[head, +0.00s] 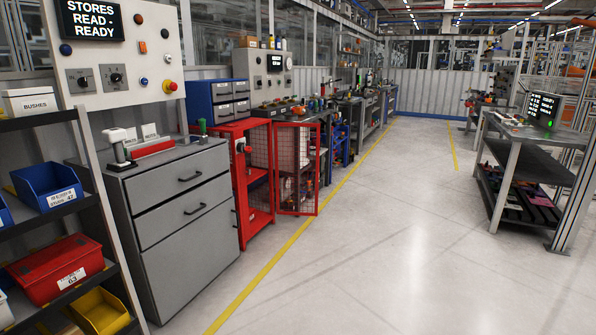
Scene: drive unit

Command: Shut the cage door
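The red cage (240,190) stands on the floor just past the grey drawer cabinet, left of the picture's middle. Its red-framed mesh door (297,168) stands open, swung out from the cage's far side toward the aisle. The cage's front opening is uncovered, and a red shelf shows inside. The door's lower edge hangs just above the floor near the yellow line. My gripper is not in view.
A grey drawer cabinet (182,215) stands nearer than the cage, beside a rack with a blue bin (47,188) and a red bin (57,268). The pale floor (400,230) right of the yellow line (262,270) is clear. A workbench (535,135) stands at right.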

